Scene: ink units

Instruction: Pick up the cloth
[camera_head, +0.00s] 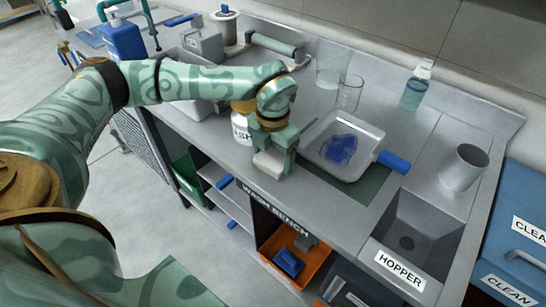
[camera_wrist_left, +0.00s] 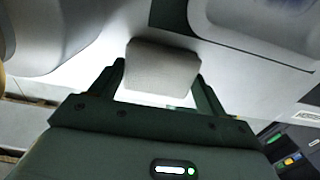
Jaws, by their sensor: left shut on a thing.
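The cloth (camera_wrist_left: 163,68) shows in the left wrist view as a pale, folded pad with rounded corners. It sits between the two fingers of my left gripper (camera_wrist_left: 160,82), which are shut on it. In the head view my left gripper (camera_head: 271,165) points down at the front edge of the wash bench (camera_head: 330,215), left of the tray. My right gripper is in neither view.
A white tray (camera_head: 372,138) with blue liquid and a blue handle lies right of the gripper. A white labelled bottle (camera_head: 241,128) stands close behind it.

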